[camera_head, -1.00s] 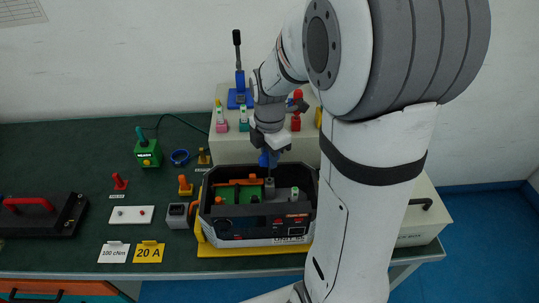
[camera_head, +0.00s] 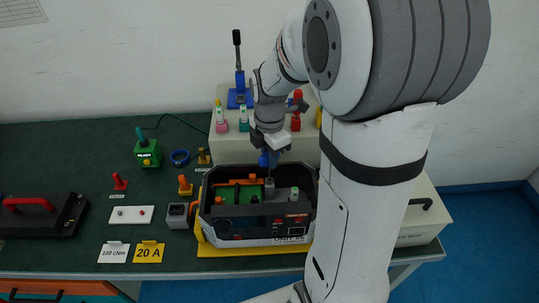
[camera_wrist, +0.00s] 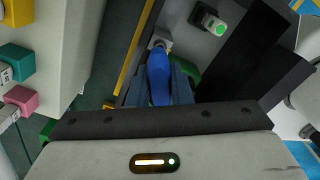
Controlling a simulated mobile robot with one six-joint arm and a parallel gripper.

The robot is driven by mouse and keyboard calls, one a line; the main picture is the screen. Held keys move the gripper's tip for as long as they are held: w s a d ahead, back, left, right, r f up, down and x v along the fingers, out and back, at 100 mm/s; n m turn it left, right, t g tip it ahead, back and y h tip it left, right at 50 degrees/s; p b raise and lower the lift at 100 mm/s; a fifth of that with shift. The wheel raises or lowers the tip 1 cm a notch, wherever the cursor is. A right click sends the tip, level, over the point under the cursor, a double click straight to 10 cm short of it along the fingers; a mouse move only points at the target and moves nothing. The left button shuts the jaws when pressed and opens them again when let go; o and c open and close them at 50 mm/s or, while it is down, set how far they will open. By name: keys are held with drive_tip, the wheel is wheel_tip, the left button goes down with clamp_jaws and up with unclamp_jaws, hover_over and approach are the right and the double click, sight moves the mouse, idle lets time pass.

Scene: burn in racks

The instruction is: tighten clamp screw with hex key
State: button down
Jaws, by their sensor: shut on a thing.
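My gripper (camera_wrist: 170,85) is shut on the blue handle of the hex key (camera_wrist: 158,75), which also shows in the head view (camera_head: 268,158). The hex key points down into the open black-walled unit (camera_head: 262,233) on the bench. Its lower end meets a grey block (camera_head: 269,188) inside the unit, which looks like the clamp. In the wrist view a light grey block (camera_wrist: 161,40) shows at the far end of the blue handle. The screw itself is hidden, so I cannot tell whether the key's tip is seated in it.
The unit sits on a yellow base (camera_head: 215,248). Inside are a green board (camera_head: 233,196) and a post with a green top (camera_head: 294,191). A pale cabinet (camera_head: 230,149) with coloured connectors stands behind. A grey box (camera_head: 177,216), a white plate (camera_head: 131,215) and cards (camera_head: 148,252) lie left.

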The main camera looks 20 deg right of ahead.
drive_tip(key=shift+f+b, duration=0.7)
drive_tip(key=shift+f, duration=0.15)
drive_tip(key=c, duration=1.2)
unclamp_jaws()
drive_tip(key=shift+c, duration=0.2)
wheel_tip(320, 180, up, 8)
drive_tip(key=shift+f, duration=0.1)
